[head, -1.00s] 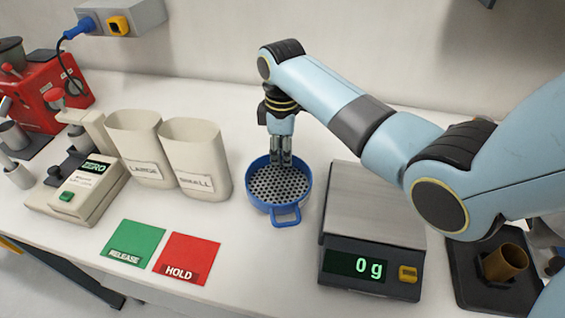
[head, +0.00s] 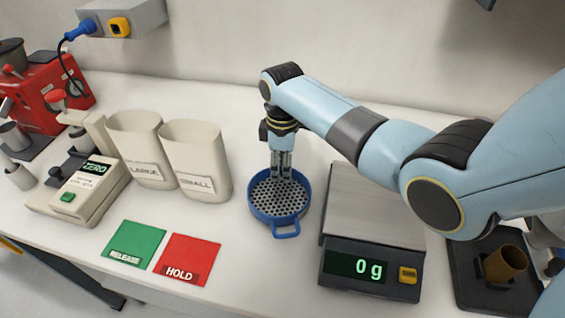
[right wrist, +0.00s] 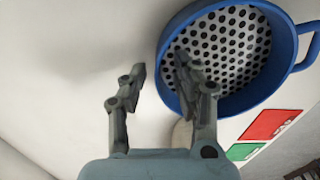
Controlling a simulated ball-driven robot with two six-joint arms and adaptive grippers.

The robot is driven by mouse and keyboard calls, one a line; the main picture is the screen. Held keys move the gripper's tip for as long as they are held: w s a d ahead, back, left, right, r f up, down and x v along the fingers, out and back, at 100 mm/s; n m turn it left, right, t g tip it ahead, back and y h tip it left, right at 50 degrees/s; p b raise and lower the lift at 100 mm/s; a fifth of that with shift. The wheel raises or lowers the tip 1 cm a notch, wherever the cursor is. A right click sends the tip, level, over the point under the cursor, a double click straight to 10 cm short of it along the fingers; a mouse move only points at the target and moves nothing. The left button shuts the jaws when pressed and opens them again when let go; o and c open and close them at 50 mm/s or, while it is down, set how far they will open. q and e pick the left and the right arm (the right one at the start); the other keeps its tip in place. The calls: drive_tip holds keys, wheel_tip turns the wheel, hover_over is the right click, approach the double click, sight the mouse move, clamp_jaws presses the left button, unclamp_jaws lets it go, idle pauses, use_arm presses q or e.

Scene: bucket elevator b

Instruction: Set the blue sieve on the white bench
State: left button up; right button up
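The blue sieve (head: 280,228) is a round pan with a perforated light-grey floor and a loop handle towards the front. It appears to sit flat on the white bench (head: 240,268), between the SMALL cup and the scale. My right gripper (head: 281,172) points down at its rear rim. In the right wrist view, the fingers (right wrist: 160,68) are apart, one outside the sieve's rim (right wrist: 168,85) and one over its inside. A gap shows between the outer finger and the rim. My left gripper is not in view.
A scale (head: 372,217) reading 0 g stands right of the sieve. Beige LARGE (head: 135,150) and SMALL (head: 196,160) cups stand left. A green RELEASE card (head: 135,242) and red HOLD card (head: 187,258) lie front left. Bench in front of the sieve is clear.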

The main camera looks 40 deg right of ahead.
wheel_tip(320, 180, up, 12)
idle(0.4)
idle(0.5)
